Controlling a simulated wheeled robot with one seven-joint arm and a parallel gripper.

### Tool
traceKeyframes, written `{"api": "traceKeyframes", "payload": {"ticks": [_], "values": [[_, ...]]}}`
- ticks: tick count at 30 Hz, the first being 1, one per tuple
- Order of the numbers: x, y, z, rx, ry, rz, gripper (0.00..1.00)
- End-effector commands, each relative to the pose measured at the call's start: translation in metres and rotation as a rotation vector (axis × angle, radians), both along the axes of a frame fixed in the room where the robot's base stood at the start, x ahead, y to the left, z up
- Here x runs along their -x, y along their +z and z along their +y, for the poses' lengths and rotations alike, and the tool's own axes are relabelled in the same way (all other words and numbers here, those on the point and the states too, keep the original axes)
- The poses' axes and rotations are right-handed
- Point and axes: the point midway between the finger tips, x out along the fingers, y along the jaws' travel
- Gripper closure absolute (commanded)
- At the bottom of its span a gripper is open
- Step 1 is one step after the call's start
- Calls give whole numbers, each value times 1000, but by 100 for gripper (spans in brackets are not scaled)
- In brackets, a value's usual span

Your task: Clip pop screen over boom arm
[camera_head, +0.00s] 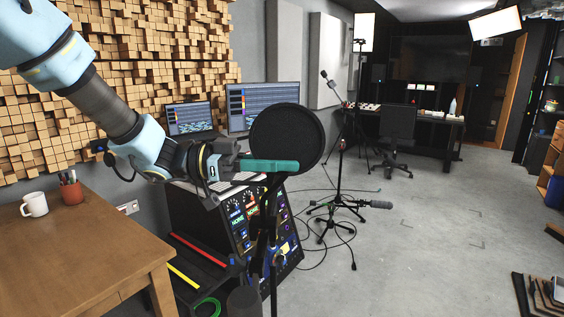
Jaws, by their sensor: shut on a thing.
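The pop screen is a round black disc (290,132) in the middle of the head view, standing upright with its flat face towards me. A teal bar (272,165) lies across its lower left part; I cannot tell whether it is the screen's clip. My gripper (240,164) reaches in from the left and is shut at the left end of the bar, seemingly holding the screen by it. The fingertips are dark and partly hidden. A dark stand (263,228) rises just below the bar. I cannot tell whether the bar touches it or which part is the boom arm.
A wooden table (95,245) with a white mug (34,204) and a pen cup (71,191) is at the left. A rack of audio gear (245,222) stands behind the dark stand. Another microphone stand (340,190) and loose cables are right of it. The right floor is mostly clear.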

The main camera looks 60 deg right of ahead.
Motion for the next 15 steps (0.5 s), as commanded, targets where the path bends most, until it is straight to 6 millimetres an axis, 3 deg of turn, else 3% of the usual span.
{"api": "traceKeyframes", "payload": {"ticks": [15], "values": [[0, -13, -1, 1, 0, 1, 100]]}}
